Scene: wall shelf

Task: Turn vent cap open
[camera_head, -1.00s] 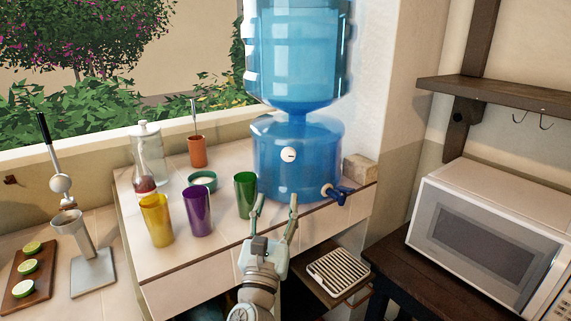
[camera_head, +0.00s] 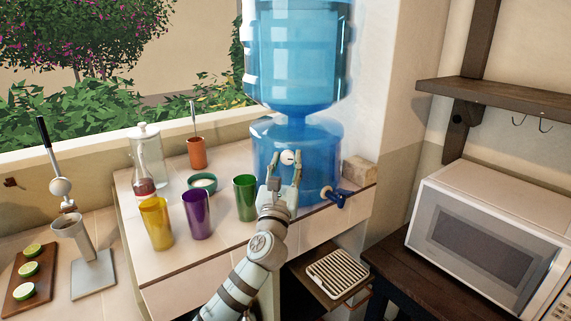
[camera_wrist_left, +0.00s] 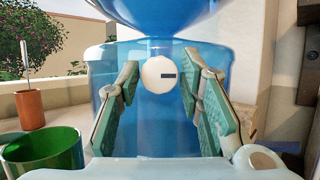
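The vent cap is a round white disc (camera_head: 287,157) on the front of the blue water dispenser's lower tank (camera_head: 326,150). A short dark slot on it lies level, as the left wrist view of the cap (camera_wrist_left: 158,74) shows. My left gripper (camera_head: 286,160) is open in front of the tank. In the left wrist view its two fingers (camera_wrist_left: 160,85) stand on either side of the cap, with gaps between them and the disc. I cannot tell how far the fingertips are from the tank face. My right gripper is not in view.
A green cup (camera_head: 245,197) stands just left of my left arm, with purple (camera_head: 196,213) and yellow (camera_head: 156,222) cups further left. A blue tap (camera_head: 336,196) sticks out at the tank's lower right. A slatted tray (camera_head: 338,273) lies below the counter.

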